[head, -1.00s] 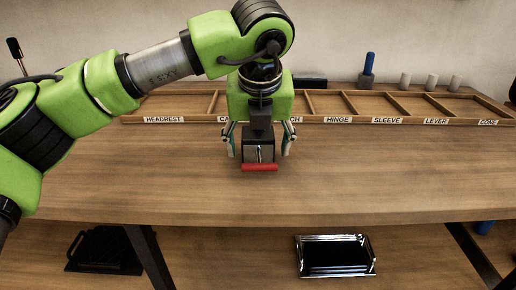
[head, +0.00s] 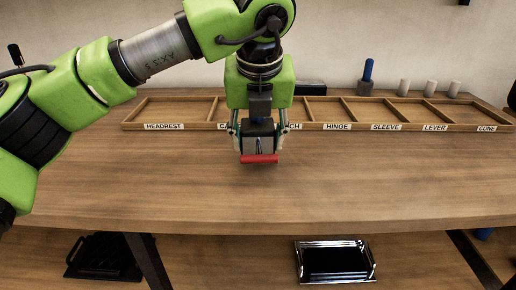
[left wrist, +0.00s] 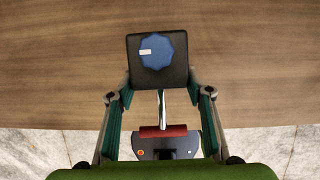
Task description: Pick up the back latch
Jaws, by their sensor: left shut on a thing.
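My left gripper (head: 260,142) hangs over the middle of the table, pointing down, its fingers closed on both sides of the back latch. The latch is a dark block with a grey front (head: 259,145) and a red bar (head: 259,159) at its lower end. It seems to hang clear of the tabletop. In the left wrist view, a black square plate (left wrist: 140,78) with a blue knob lies between the fingers (left wrist: 160,108). A metal rod runs from it to the red bar (left wrist: 163,131). My right gripper is not in view.
A wooden tray (head: 163,127) with labelled compartments spans the back of the table (head: 330,185); my gripper partly hides its latch label. A blue-handled tool (head: 367,72) and several pale cylinders (head: 429,88) stand behind it. A black chrome-edged piece (head: 335,262) lies below the table. The front tabletop is clear.

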